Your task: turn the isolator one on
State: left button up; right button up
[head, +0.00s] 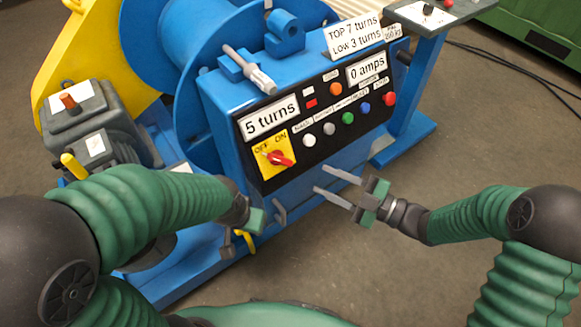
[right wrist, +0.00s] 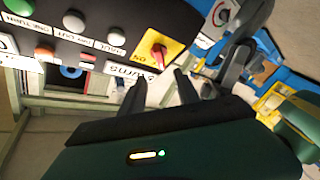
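The isolator switch is a red rotary knob (head: 278,158) on a yellow plate marked OFF and ON. It sits at the lower left of the black control panel (head: 318,117). In the right wrist view the red knob (right wrist: 158,56) shows beyond the fingertips, roughly between them. My right gripper (head: 321,179) is open and empty, to the right of and below the knob, apart from it. Its two dark fingers (right wrist: 161,80) stand apart in the wrist view. My left gripper (head: 255,220) is low, below the panel; its fingers are hard to make out. The knob's exact setting is unclear.
Coloured buttons (head: 348,118) and a "5 turns" display (head: 271,119) share the panel. A grey box with a knob (head: 428,9) is at upper right.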

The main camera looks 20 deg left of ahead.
aim_at(284, 162)
jog(key=b+x, duration=0.2)
jog(key=x, duration=0.8)
jog(key=shift+a+f, duration=0.1)
jog(key=shift+f, duration=0.1)
jog(key=shift+w+a+r+b, duration=0.1)
jog(key=shift+a+b, duration=0.25)
jog(key=shift+a, duration=0.5)
jog(key=shift+d, duration=0.1)
grip_shut()
